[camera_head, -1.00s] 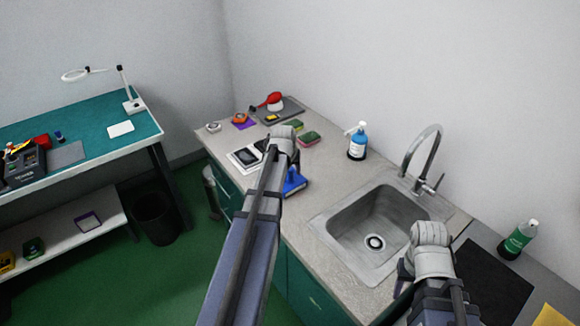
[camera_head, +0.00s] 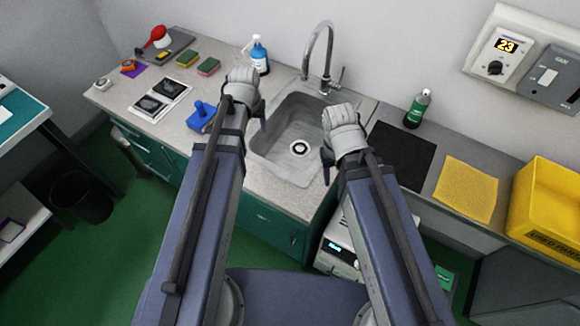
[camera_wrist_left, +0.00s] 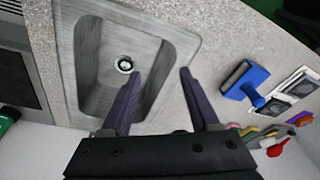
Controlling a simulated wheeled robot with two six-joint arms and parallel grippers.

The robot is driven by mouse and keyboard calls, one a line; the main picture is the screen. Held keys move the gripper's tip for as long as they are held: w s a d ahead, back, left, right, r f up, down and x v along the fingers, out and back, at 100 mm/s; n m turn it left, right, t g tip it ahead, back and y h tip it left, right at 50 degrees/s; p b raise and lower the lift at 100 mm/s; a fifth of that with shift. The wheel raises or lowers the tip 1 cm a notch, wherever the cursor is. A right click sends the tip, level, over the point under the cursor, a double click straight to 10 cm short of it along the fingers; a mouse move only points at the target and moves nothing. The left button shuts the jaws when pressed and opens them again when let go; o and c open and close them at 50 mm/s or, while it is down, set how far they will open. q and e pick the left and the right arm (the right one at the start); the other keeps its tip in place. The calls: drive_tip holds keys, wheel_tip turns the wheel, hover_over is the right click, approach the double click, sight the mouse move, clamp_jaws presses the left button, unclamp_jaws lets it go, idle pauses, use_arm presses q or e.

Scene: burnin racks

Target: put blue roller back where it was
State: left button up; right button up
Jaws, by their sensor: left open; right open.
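The blue roller (camera_head: 201,117) lies on the grey worktop, left of the sink (camera_head: 262,152). It also shows in the left wrist view (camera_wrist_left: 247,83), handle and all, to the right of the fingers and apart from them. My left gripper (camera_head: 254,118) is open and empty above the left side of the sink. In its wrist view the two dark fingers (camera_wrist_left: 160,70) are spread over the sink's rim with nothing between them. My right gripper (camera_head: 336,160) is over the sink's right edge, open; its fingers are partly hidden by the wrist and no object shows in it.
Dark flat pads on a white sheet (camera_head: 160,100), sponges (camera_head: 208,67) and a blue soap bottle (camera_head: 259,54) stand left of the sink. The tap (camera_head: 320,60) rises behind it. A black mat (camera_head: 402,152), green bottle (camera_head: 417,108), yellow cloth (camera_head: 466,189) and yellow bin (camera_head: 545,210) are right.

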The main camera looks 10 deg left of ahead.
use_arm(q)
drive_tip(key=s+d+m+g, duration=0.2)
drive_tip(key=s+d+m, duration=0.2)
drive_tip(key=s+d, duration=0.9)
drive_tip(key=shift+s+d+f+m+y, duration=0.15)
drive_tip(key=shift+s+d+m+y, duration=0.2)
drive_tip(key=shift+s, duration=0.25)
idle(1.0)
